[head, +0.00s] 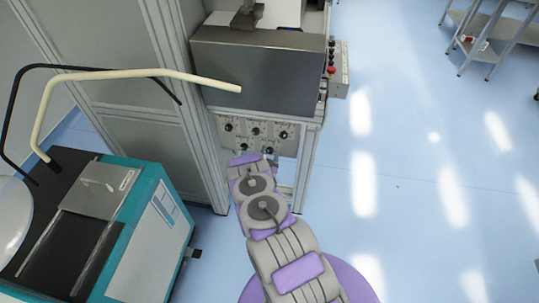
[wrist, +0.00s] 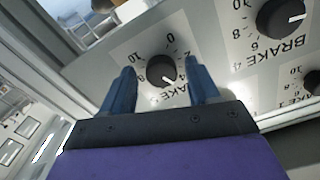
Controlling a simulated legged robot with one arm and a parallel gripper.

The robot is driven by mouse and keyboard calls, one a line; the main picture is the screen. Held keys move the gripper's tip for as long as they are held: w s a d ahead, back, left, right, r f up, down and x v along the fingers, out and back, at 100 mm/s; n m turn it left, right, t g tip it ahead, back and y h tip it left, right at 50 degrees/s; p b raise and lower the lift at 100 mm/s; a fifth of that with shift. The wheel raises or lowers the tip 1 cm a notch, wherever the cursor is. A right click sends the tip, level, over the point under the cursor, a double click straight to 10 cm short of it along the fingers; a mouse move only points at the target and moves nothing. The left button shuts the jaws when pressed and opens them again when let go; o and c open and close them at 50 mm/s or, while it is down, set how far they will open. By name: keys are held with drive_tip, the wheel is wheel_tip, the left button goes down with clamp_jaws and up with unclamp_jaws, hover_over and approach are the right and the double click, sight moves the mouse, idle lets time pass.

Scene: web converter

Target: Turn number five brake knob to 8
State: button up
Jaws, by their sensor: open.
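In the wrist view, a round black knob (wrist: 162,69) with a white pointer line sits on a light panel plate. Its label is partly hidden and reads like "BRAKE 5". The pointer aims down and right, toward the label; an 8 is at the knob's lower left and a 10 above that. My gripper (wrist: 162,73) is open, with one blue finger on each side of this knob and visible gaps between. The "BRAKE 4" knob (wrist: 281,17) is at the upper right. In the head view, the knob panel (head: 256,134) is beyond my arm, and my fingers cannot be made out.
Another brake knob (wrist: 313,82) is at the right edge of the wrist view. In the head view, a metal box (head: 260,70) overhangs the panel, and a frame post stands close on its left. A teal machine (head: 130,235) is at the lower left.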

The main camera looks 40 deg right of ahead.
drive_tip(key=shift+w+d, duration=0.1)
drive_tip(key=shift+d, duration=0.1)
drive_tip(key=shift+a, duration=0.3)
drive_tip(key=shift+c, duration=0.3)
drive_tip(key=shift+d, duration=0.15)
drive_tip(key=c, duration=1)
